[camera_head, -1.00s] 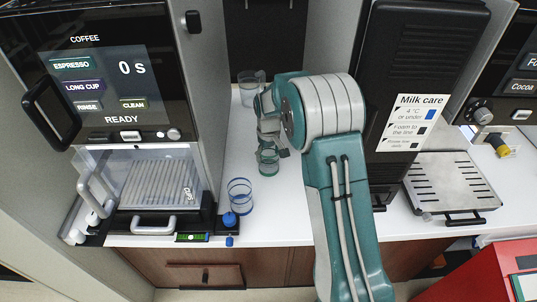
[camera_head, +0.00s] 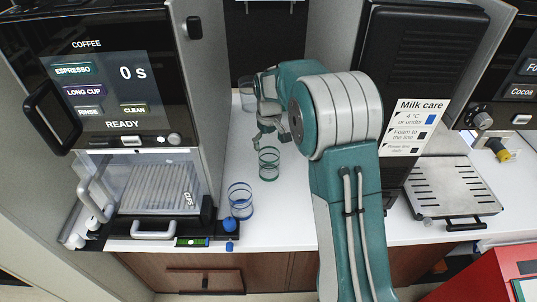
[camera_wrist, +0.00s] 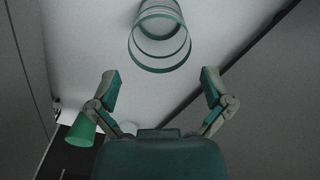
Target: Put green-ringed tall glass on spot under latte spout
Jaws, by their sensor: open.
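The green-ringed tall glass (camera_head: 269,164) is clear and stands on the white counter, behind the blue-ringed glass. In the wrist view the ringed glass (camera_wrist: 160,36) is at the top, beyond and between the fingertips. My gripper (camera_head: 271,136) is open and empty, just behind the glass in the head view. The wrist view shows its two fingers (camera_wrist: 160,76) spread wide, with a gap to the glass. The latte spout and the spot under it cannot be made out.
A blue-ringed glass (camera_head: 240,200) stands near the counter's front, beside a blue knob (camera_head: 230,224). Another glass (camera_head: 247,96) stands at the back. The coffee machine (camera_head: 120,75) is left. A metal drip tray (camera_head: 452,188) is right. A green object (camera_wrist: 79,130) shows in the wrist view.

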